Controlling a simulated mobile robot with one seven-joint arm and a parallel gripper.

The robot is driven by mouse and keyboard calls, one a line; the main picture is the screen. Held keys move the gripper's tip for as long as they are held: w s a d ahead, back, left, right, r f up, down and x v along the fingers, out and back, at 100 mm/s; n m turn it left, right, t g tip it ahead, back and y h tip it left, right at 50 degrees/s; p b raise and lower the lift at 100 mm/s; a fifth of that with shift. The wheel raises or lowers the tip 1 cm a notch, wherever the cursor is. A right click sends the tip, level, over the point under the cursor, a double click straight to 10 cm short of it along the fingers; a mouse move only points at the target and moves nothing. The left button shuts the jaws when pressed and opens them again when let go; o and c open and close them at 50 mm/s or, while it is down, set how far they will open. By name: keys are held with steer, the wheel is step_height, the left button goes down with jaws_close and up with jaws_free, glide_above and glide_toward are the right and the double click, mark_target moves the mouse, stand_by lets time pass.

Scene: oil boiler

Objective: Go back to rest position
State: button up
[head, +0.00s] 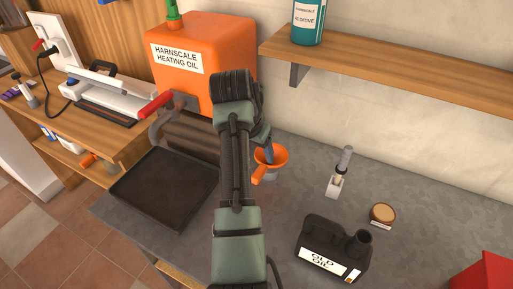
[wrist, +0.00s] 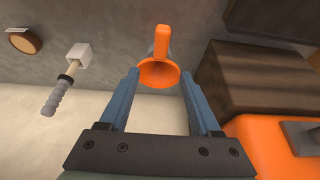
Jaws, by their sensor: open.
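My gripper (wrist: 160,74) is open, with its two blue fingers apart and nothing held between them. In the wrist view an orange funnel (wrist: 157,72) lies beyond the fingertips, in line with the gap between them. In the head view my gripper (head: 266,138) points down just above and beside the funnel (head: 270,157), which stands on the grey worktop (head: 300,190). I cannot tell whether a finger touches the funnel. My arm hides part of the worktop and the orange tank.
An orange heating oil tank (head: 200,85) and a black tray (head: 165,185) are to the left. A black old oil can (head: 335,245), a brush (head: 340,172) and a round tin (head: 382,214) are to the right. A shelf (head: 400,75) with a teal bottle (head: 308,22) runs above.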

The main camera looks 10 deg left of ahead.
steer(key=shift+s+r, duration=0.1)
steer(key=shift+r, duration=0.15)
stand_by(0.4)
steer(key=w+d+r+n+t+y+p, duration=0.15)
steer(key=r+t, duration=0.45)
steer(key=r, duration=0.9)
steer(key=w+d+r+t+y+p, duration=0.1)
steer(key=d+r+t+p, duration=0.35)
steer(key=r, duration=1.05)
steer(key=s+d+r+n+t+h+p, duration=0.1)
steer(key=s+d+r+t, duration=0.1)
steer(key=s+r+t, duration=1)
steer(key=s+r, duration=1.1)
steer(key=r, duration=0.2)
steer(key=shift+d+n+t, duration=0.3)
steer(key=shift+n+t, duration=0.05)
